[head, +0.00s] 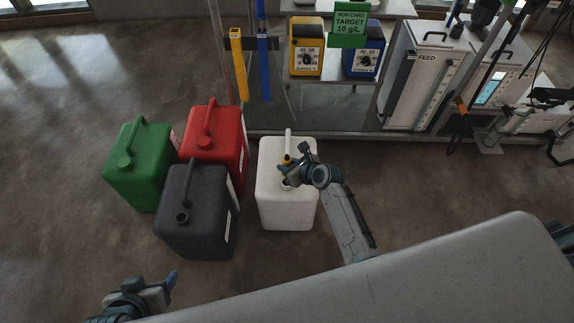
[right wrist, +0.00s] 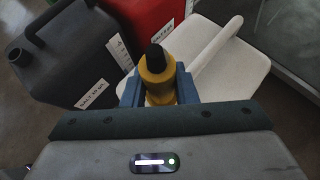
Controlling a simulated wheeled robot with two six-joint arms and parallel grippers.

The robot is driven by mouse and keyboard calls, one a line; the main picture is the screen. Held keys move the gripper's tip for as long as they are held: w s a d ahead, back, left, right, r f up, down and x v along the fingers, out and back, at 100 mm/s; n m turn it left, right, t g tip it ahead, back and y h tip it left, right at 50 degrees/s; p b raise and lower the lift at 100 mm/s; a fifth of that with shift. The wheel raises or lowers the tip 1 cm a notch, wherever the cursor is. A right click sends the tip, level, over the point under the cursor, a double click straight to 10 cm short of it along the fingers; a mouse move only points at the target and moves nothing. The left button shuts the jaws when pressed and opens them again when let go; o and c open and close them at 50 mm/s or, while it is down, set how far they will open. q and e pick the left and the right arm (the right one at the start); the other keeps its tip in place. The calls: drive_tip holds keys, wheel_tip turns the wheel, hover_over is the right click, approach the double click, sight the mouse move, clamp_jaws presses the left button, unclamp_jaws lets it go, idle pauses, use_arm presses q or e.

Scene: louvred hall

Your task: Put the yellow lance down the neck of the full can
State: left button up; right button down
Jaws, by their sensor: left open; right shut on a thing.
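The white can (head: 270,207) stands on the floor, its handle bar at the back of its top. My right gripper (head: 287,164) is over the can top and covers part of the neck area. In the right wrist view its blue fingers are shut on a yellow rod-like piece (right wrist: 157,76) with a black tip, which looks like the yellow lance's upper end. Its lower part is hidden, so I cannot tell whether it is in the neck. My left gripper (head: 170,282) is open and empty at the lower left, away from the cans.
Green (head: 136,180), red (head: 228,140) and dark grey (head: 195,235) cans stand left of the white can. Yellow (head: 239,65) and blue (head: 263,70) upright tubes hang on the rack behind. A green card reads TARGET 10 g/L (head: 350,25). Floor right of the white can is clear.

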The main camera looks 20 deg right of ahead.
wheel_tip(320, 180, up, 39)
drive_tip(key=p, duration=3.7)
